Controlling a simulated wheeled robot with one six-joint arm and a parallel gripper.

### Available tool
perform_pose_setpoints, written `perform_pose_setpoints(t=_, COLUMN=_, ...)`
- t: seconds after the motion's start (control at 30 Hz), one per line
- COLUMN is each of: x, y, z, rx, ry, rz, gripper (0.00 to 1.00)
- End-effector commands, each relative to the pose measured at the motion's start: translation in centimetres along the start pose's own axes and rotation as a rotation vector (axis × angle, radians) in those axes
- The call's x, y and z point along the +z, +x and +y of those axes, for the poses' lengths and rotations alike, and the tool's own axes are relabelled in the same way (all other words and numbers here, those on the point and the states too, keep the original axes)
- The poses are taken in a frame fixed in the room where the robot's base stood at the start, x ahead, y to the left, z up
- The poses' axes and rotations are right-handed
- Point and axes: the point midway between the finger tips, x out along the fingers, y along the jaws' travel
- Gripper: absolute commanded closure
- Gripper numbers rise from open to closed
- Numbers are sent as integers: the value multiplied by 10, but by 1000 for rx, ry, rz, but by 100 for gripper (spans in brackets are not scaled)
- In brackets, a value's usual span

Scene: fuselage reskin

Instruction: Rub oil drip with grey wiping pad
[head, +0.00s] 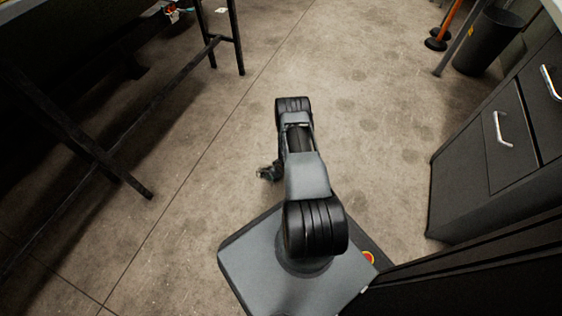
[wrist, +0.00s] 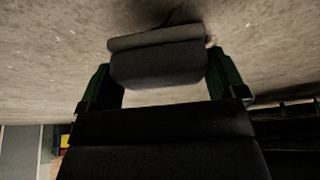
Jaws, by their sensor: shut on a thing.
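The grey wiping pad (wrist: 158,62) is between the two fingers of my gripper (wrist: 160,75) in the wrist view. My gripper is shut on it, one finger at each end. The pad is close to the concrete floor; I cannot tell whether it touches. A small dark mark (wrist: 180,17) shows just beyond the pad, and I cannot tell if it is the oil drip. In the head view my gripper (head: 270,172) is small and partly hidden by my arm, low over the floor. No clear oil drip shows there.
Dark drawer cabinets (head: 462,160) stand at the right. A black bin (head: 487,41) and an orange post (head: 443,25) are at the back right. A dark metal frame (head: 75,140) stands at the left. The concrete floor (head: 350,130) between is open, with faint darker patches.

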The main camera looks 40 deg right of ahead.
Motion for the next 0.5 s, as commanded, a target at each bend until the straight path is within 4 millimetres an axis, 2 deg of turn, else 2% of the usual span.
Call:
perform_pose_setpoints(t=0.03, x=-4, y=-8, z=0, rx=0, ry=-1, rz=0, gripper=29)
perform_pose_setpoints(t=0.2, x=-10, y=-22, z=-2, rx=-2, ry=-4, rz=0, gripper=29)
perform_pose_setpoints(t=0.5, x=-19, y=-40, z=-4, rx=-4, ry=-9, rz=0, gripper=29)
